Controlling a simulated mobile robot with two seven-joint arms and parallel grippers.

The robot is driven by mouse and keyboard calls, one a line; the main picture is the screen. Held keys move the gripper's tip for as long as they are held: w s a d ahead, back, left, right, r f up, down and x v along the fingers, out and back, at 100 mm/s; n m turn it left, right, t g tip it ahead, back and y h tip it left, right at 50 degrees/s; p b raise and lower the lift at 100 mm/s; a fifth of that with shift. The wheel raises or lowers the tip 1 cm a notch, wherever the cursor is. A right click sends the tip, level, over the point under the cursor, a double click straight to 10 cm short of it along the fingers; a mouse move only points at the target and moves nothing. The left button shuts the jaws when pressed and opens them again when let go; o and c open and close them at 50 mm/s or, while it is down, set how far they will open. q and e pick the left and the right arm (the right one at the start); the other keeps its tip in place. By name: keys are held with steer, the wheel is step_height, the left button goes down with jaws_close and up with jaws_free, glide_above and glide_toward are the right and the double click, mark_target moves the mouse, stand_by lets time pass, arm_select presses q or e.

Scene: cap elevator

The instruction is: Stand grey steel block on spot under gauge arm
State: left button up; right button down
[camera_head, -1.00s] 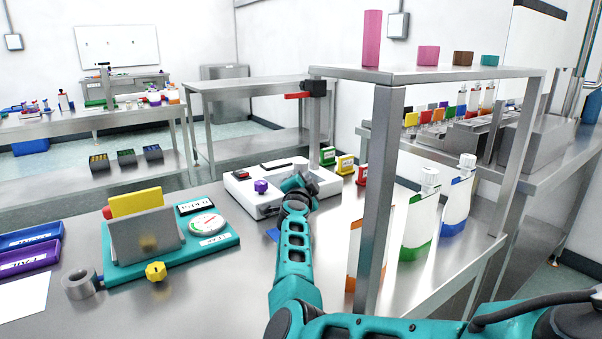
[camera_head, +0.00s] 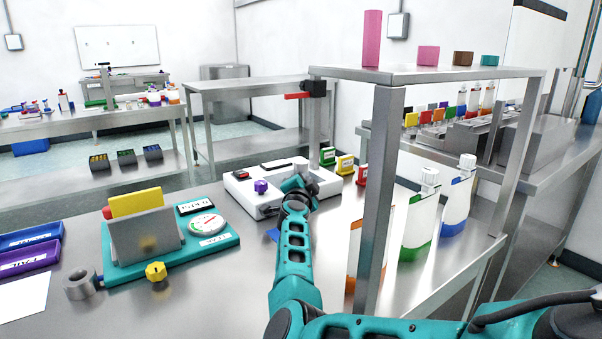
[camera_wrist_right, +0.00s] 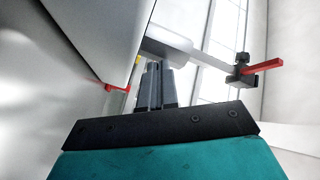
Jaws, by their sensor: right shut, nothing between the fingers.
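The gauge stand has a white base (camera_head: 322,187) on the bench and a grey column (camera_head: 314,135) behind it. A black head with a red arm (camera_head: 298,96) sits high on the column. The red arm also shows at the right of the wrist view (camera_wrist_right: 265,66). My right gripper (camera_head: 294,184) is over the white base, partly hidden by its own wrist. In the wrist view its dark fingers (camera_wrist_right: 154,82) are together and empty. I cannot pick out the grey steel block or the spot; my arm may cover them. My left gripper is out of view.
A purple knob (camera_head: 261,186) is on the base's left. Green, yellow and red small boxes stand behind right. A teal fixture (camera_head: 205,243) with a dial stands left. A metal shelf frame (camera_head: 378,200) and white pouches (camera_head: 420,225) stand close to my arm's right.

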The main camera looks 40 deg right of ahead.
steer(key=shift+w+d+b, duration=0.15)
steer(key=shift+w+b, duration=0.15)
steer(key=shift+w, duration=0.2)
stand_by(0.9)
steer(key=shift+w+d+f+b, duration=0.1)
steer(key=shift+w+d+b, duration=0.15)
steer(key=shift+w+b, duration=0.4)
steer(key=shift+s, duration=0.2)
steer(key=shift+s+a+r+p, duration=0.2)
steer(key=shift+s+r+p, duration=0.15)
steer(key=shift+p, duration=0.6)
steer(key=p, duration=0.1)
steer(key=s+p, duration=0.1)
steer(key=p, duration=0.1)
steer(key=shift+s+a+r, duration=0.3)
steer(key=shift+s, duration=0.25)
steer(key=shift+f, duration=0.1)
